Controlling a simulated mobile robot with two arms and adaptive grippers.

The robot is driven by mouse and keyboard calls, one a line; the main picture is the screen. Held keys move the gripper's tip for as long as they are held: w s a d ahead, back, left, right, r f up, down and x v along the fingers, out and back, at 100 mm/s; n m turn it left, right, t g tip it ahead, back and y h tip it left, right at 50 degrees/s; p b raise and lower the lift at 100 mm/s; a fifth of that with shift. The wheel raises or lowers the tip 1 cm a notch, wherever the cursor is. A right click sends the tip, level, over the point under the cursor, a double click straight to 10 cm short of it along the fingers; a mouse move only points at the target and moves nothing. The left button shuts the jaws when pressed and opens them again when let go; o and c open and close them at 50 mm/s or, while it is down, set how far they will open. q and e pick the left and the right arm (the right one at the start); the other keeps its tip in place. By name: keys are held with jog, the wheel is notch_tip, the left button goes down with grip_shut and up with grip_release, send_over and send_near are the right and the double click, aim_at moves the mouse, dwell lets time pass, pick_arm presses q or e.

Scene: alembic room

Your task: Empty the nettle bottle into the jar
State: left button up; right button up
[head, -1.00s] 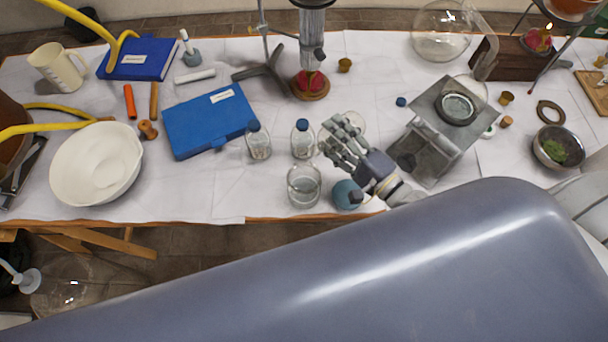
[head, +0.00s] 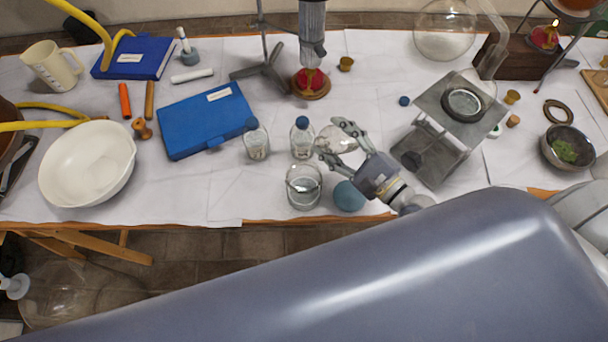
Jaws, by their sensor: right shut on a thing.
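My right gripper (head: 335,140) is above the table's front part, its two fingers around a clear glass thing (head: 342,137). This looks like an uncapped bottle, seen partly from above and partly hidden by the fingers; no label shows. The open glass jar (head: 303,188) stands just to the left and nearer the table's front edge, with a faint level or line inside. Two clear bottles with blue caps, one (head: 257,143) left and one (head: 302,140) behind the jar, stand upright. I cannot read their labels. My left gripper is out of view.
A blue round thing (head: 349,196) sits right of the jar, below my gripper. A grey metal stand (head: 435,150) is to the right. A loose blue cap (head: 404,101) lies behind. A blue case (head: 207,118) and a white bowl (head: 88,163) are left.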

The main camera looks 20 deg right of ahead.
jog(key=m, duration=0.1)
jog(key=m+b, duration=0.1)
jog(key=m, duration=0.1)
jog(key=shift+a+f+b, duration=0.2)
jog(key=shift+a+b, duration=0.05)
jog(key=shift+b, duration=0.1)
jog(key=m, duration=0.1)
jog(key=m+b, duration=0.1)
jog(key=m, duration=0.2)
jog(key=shift+s+a, duration=0.25)
jog(key=shift+a, duration=0.15)
jog(key=shift+w+d+m+b, duration=0.1)
jog(key=shift+d+m+b, duration=0.1)
jog(key=shift+m+b, duration=0.6)
jog(key=shift+w+d+r+m+b, duration=0.1)
jog(key=shift+d+r+m+b, duration=0.2)
jog(key=shift+m, duration=0.7)
jog(key=shift+r, duration=0.1)
